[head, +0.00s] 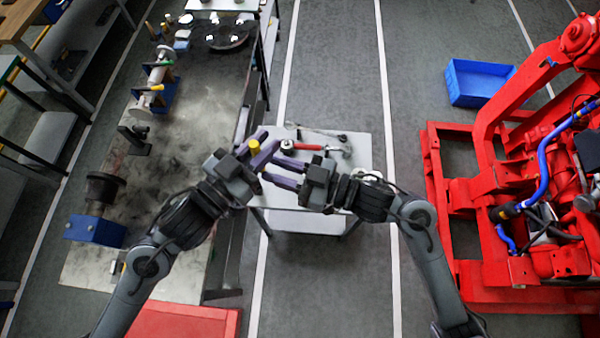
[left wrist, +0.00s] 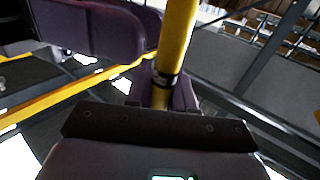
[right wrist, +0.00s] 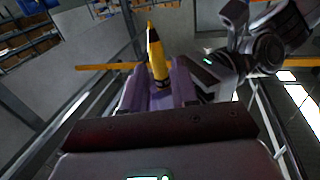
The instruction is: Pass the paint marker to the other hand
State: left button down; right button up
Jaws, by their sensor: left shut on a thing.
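The paint marker (head: 254,147) is yellow and stands roughly upright in my left gripper (head: 258,149), so the head view sees mostly its end. The left gripper is shut on it. The marker also shows in the left wrist view (left wrist: 176,45), with a dark band, and in the right wrist view (right wrist: 156,60), with a dark section below its yellow tip. My right gripper (head: 268,168) is open, its purple fingers apart and pointing left toward the left gripper, close to the marker. Whether the right fingers touch the marker cannot be told.
Under the grippers stands a small grey cart (head: 300,222) with a red-handled tool (head: 303,147) and other tools on top. A long workbench (head: 190,150) with shaft parts lies left. A red pumpset frame (head: 460,215) and a blue bin (head: 478,82) are right.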

jog(key=shift+x, duration=2.4)
grip_shut()
pick_arm(q)
jog(key=c, duration=0.9)
grip_release()
